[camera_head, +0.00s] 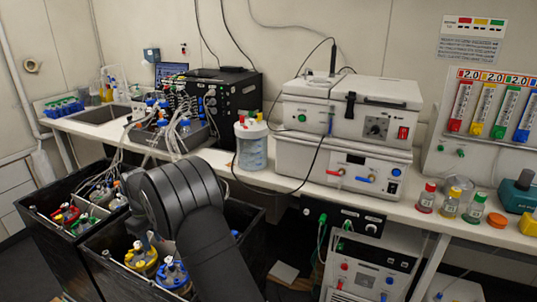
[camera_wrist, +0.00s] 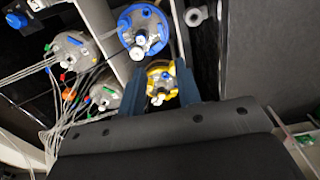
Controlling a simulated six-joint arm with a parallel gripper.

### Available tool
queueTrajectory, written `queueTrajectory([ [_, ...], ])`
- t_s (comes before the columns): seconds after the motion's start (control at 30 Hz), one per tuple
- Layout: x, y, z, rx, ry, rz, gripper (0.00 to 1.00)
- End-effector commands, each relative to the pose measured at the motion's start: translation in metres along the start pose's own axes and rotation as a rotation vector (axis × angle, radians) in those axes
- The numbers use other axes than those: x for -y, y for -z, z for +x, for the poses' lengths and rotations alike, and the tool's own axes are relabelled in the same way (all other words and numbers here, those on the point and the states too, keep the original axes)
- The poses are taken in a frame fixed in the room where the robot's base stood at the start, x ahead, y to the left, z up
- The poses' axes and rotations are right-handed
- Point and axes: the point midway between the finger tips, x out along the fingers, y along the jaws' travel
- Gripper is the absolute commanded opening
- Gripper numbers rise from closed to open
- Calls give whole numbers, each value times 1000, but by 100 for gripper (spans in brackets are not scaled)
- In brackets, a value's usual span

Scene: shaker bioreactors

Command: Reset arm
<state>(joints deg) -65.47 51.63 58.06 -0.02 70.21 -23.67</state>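My gripper (camera_wrist: 160,84) shows in the wrist view as two dark blue-grey fingers standing apart, with visible gaps inside them. A yellow-ringed vessel (camera_wrist: 162,68) appears between and beyond the fingers; I see no finger touching it. A larger blue-ringed vessel (camera_wrist: 143,30) lies just past it. In the head view my black arm reaches down over the dark shaker boxes and hides the gripper. The yellow-capped vessel (camera_head: 141,259) and blue-capped vessel (camera_head: 174,273) stand in the near box beside my arm.
A second dark box (camera_head: 45,240) holds red- and green-capped vessels (camera_head: 66,214) with tubing. The white bench behind carries a black control unit (camera_head: 222,100), a tubed bottle rack, a large clear jar (camera_head: 251,145) and stacked white instruments (camera_head: 345,140). Small coloured-cap bottles (camera_head: 450,203) stand at right.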

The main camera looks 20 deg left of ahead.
Motion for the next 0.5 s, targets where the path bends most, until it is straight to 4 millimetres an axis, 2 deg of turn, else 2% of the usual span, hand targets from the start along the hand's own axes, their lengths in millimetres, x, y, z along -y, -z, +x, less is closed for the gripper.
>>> queueTrajectory([
  [0.03,0,-1,11,4,2,0,31],
  [0.5,1,-1,105,4,2,-1,31],
])
